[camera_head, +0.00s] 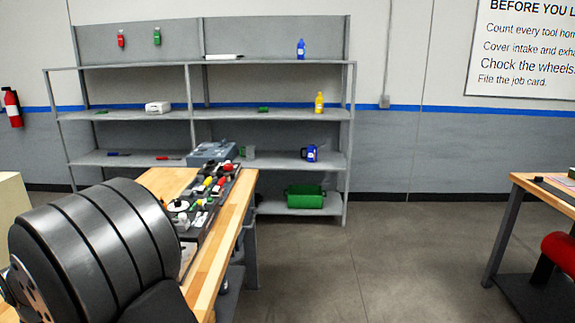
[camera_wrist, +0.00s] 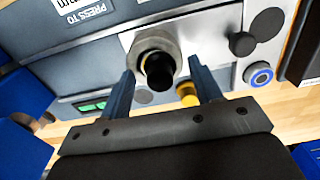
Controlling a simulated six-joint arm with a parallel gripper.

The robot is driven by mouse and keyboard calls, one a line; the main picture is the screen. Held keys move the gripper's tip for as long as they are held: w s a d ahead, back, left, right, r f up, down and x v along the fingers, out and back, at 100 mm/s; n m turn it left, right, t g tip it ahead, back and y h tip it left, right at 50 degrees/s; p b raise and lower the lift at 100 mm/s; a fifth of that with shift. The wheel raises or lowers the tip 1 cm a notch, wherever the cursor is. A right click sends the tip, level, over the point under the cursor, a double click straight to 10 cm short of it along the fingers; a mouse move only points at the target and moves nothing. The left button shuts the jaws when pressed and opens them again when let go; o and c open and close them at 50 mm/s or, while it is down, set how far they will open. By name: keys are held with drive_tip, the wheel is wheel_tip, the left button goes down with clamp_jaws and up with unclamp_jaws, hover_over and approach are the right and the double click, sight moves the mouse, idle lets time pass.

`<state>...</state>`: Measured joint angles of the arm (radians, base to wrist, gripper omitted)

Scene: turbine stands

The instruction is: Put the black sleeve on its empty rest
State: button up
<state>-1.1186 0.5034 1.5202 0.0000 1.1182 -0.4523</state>
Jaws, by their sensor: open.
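In the wrist view, my gripper (camera_wrist: 162,66) is open, with its two blue-grey fingers apart. A round black piece (camera_wrist: 159,72) shows between the fingertips, in front of a silver collar on a grey-blue panel. I see a gap on each side of it, and cannot tell whether it is the black sleeve. A yellow piece (camera_wrist: 187,94) shows between the fingers, close to the right one. I cannot make out the sleeve's empty rest. In the head view, my gripper is out of sight and my dark arm covers the lower left.
The panel carries black knobs (camera_wrist: 242,44) and a blue-ringed button (camera_wrist: 258,74) right of the fingers. In the head view, a wooden bench (camera_head: 232,222) holds a crowded row of small parts (camera_head: 207,190) and a grey-blue box (camera_head: 212,152). Shelves (camera_head: 105,158) stand behind; open floor lies right.

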clamp_jaws()
drive_tip(key=shift+r, duration=0.1)
drive_tip(key=shift+r, duration=0.8)
drive_tip(key=shift+r, duration=0.15)
drive_tip(key=shift+r, duration=3)
